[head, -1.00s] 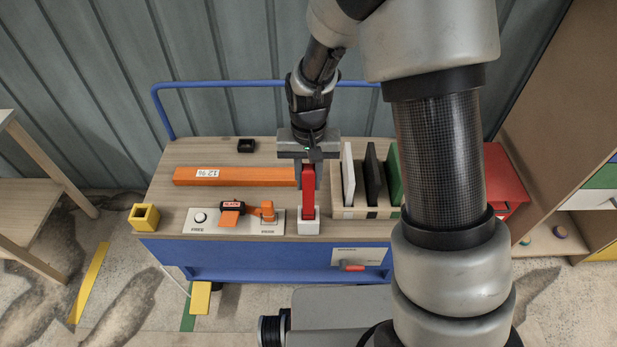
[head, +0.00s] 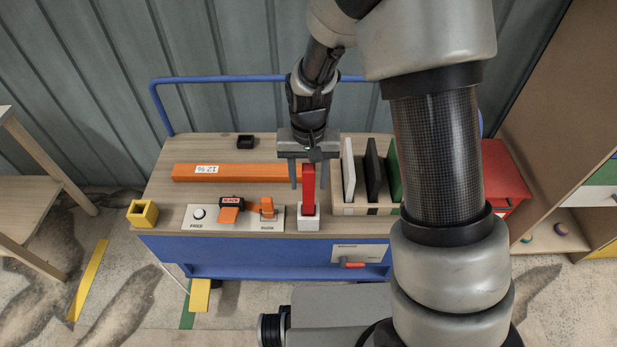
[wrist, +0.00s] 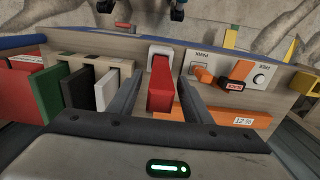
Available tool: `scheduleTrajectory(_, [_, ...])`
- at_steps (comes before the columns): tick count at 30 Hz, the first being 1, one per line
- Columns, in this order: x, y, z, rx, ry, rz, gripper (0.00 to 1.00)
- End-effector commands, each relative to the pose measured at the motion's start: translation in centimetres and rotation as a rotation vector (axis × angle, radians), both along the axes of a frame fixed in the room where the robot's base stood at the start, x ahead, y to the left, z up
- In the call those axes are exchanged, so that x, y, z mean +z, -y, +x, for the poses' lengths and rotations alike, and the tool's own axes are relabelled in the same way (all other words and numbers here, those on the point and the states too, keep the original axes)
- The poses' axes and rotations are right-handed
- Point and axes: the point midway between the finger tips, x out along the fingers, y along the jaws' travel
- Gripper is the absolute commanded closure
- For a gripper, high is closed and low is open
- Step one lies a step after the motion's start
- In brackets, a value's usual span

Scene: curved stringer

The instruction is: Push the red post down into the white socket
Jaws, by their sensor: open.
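The red post (head: 308,188) stands upright with its lower end in the white socket (head: 308,224) at the front edge of the worktop. In the wrist view the red post (wrist: 160,88) rises toward the camera from the white socket (wrist: 161,52). My gripper (head: 309,184) is open above and behind the post. In the wrist view its two fingers (wrist: 157,85) lie one on each side of the post, with gaps visible. How deep the post sits inside the socket is hidden by the socket walls.
Left of the socket is a panel (head: 214,225) with a knob and orange parts. An orange bar (head: 237,172) lies behind it. A rack (head: 376,210) holding white, black and green plates stands close on the right. A yellow box (head: 143,213) sits at the left edge.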

Motion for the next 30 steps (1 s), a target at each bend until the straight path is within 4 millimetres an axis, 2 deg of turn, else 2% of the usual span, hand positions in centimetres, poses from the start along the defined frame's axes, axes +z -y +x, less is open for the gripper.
scheduleTrajectory(4, [0.5,0.0,0.0,0.0,0.001,0.0,0.55])
scheduleTrajectory(8, [2.2,0.0,0.1,0.0,0.003,0.001,0.55])
scheduleTrajectory(21, [12.8,0.0,0.1,-0.001,0.005,0.002,0.55])
scheduleTrajectory(25, [15.2,0.0,0.1,-0.001,0.004,0.001,0.55])
scheduleTrajectory(30, [16.9,0.0,0.0,-0.001,0.001,0.0,0.55])
